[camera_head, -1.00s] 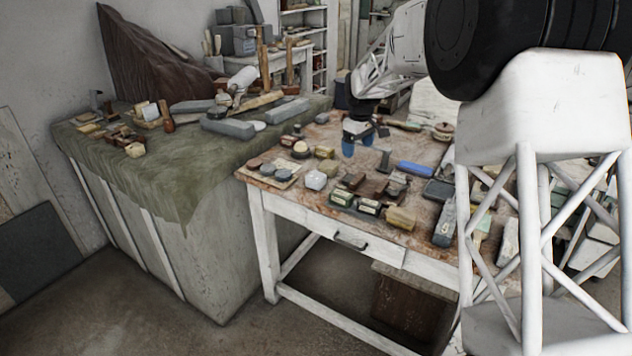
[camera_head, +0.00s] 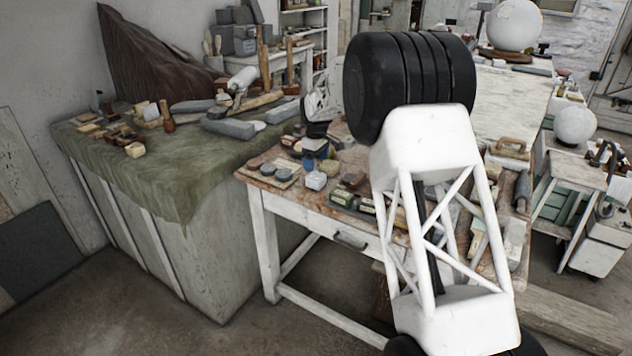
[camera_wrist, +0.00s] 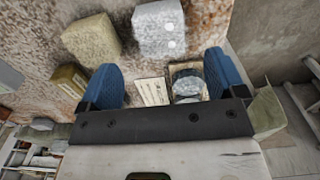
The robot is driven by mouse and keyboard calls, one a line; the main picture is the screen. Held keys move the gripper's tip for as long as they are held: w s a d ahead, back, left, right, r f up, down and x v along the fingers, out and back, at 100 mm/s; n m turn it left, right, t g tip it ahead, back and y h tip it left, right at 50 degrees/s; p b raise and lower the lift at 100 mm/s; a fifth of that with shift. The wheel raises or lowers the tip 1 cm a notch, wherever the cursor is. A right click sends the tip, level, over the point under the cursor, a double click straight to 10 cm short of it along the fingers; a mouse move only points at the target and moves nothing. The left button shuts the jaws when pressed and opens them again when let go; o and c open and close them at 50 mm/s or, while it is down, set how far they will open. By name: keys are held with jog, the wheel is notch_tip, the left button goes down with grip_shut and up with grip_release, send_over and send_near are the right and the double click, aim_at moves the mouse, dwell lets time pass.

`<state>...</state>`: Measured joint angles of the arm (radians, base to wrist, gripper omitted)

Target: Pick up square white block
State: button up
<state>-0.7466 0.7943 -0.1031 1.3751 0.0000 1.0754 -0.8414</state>
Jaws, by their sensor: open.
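The square white block (camera_head: 316,181) sits on the worktable near its left front part. In the wrist view the white block (camera_wrist: 158,30) lies at the top middle, pale with two bright spots on its near side. My gripper (camera_wrist: 162,62) is open with blue fingers apart; the block is beyond the fingertips, roughly in line with the gap, and nothing is held between them.
A tan block (camera_wrist: 92,38) lies left of the white one in the wrist view, with a yellowish block (camera_wrist: 68,80) below it. A small board with round grey pieces (camera_head: 268,169) is at the table's left end. Several blocks and tools crowd the table.

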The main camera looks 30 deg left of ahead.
aim_at(316, 175)
jog(key=shift+f, duration=0.15)
jog(key=shift+f, duration=1.15)
jog(key=shift+f, duration=0.15)
jog(key=shift+f, duration=2.45)
jog(key=c, duration=1.2)
